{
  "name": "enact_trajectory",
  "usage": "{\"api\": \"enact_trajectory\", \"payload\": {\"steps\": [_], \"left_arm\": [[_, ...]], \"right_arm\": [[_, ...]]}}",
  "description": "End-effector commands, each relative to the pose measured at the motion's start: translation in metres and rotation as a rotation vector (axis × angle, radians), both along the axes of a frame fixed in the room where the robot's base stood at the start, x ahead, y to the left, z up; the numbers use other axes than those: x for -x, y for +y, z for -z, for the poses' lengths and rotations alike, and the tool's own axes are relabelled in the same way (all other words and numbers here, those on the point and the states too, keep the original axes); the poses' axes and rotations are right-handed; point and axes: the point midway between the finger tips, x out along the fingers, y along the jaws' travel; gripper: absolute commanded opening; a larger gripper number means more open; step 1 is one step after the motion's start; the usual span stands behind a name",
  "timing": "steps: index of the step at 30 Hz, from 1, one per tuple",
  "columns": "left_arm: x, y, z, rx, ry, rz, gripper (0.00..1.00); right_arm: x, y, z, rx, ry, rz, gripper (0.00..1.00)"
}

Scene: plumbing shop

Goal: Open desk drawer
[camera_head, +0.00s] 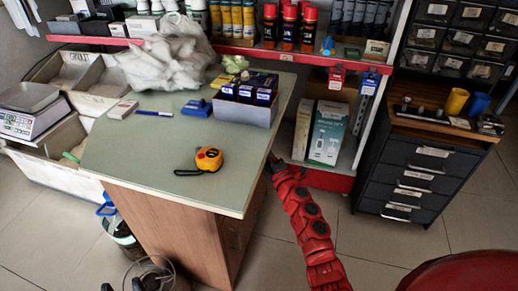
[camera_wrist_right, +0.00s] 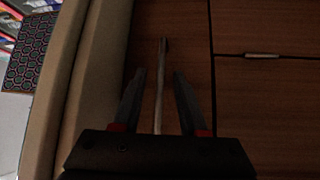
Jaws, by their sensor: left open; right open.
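In the right wrist view, a wooden drawer front (camera_wrist_right: 185,60) carries a long metal bar handle (camera_wrist_right: 160,85). My right gripper (camera_wrist_right: 160,78) is open, its two fingers on either side of this handle; I cannot tell whether they touch it.
Another drawer with a handle (camera_wrist_right: 262,55) is at right in the wrist view. A tape measure (camera_head: 208,159) and boxes (camera_head: 245,104) lie on the desk. A dark drawer cabinet (camera_head: 415,175) stands right. A bucket (camera_head: 122,235) stands left. Floor between desk and cabinet is clear.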

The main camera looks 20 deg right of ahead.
Motion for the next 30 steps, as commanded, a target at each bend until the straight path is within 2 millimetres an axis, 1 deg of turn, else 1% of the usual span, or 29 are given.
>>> {"api": "enact_trajectory", "payload": {"steps": [1, 3, 6, 15, 16, 20, 21, 23, 30], "left_arm": [[0.000, 0.000, 0.003, 0.000, 0.000, 0.000, 0.50], [0.000, 0.000, 0.004, 0.000, 0.000, 0.000, 0.50], [0.000, 0.000, 0.005, 0.000, 0.000, 0.000, 0.50], [0.000, 0.000, 0.005, 0.000, 0.000, 0.000, 0.50], [0.000, 0.000, 0.005, 0.000, 0.000, 0.000, 0.50], [0.000, 0.000, 0.005, 0.000, 0.000, 0.000, 0.50], [0.000, 0.000, 0.005, 0.000, 0.000, 0.000, 0.50], [0.000, 0.000, 0.005, 0.000, 0.000, 0.000, 0.50], [0.000, 0.000, 0.005, 0.000, 0.000, 0.000, 0.50]], "right_arm": [[-0.006, 0.000, 0.002, -0.001, 0.002, 0.002, 0.42], [-0.012, 0.002, 0.001, 0.000, 0.003, 0.000, 0.42], [-0.017, 0.003, -0.001, 0.000, 0.001, 0.000, 0.42], [-0.019, 0.004, -0.002, 0.000, 0.002, -0.001, 0.42], [-0.019, 0.004, -0.002, 0.000, 0.002, -0.001, 0.40], [-0.019, 0.004, -0.002, 0.000, 0.002, -0.001, 0.17], [-0.019, 0.004, -0.002, 0.000, 0.002, -0.001, 0.10], [-0.019, 0.004, -0.002, 0.000, 0.002, -0.001, 0.00], [-0.019, 0.004, -0.001, 0.001, 0.003, -0.001, 0.00]]}}
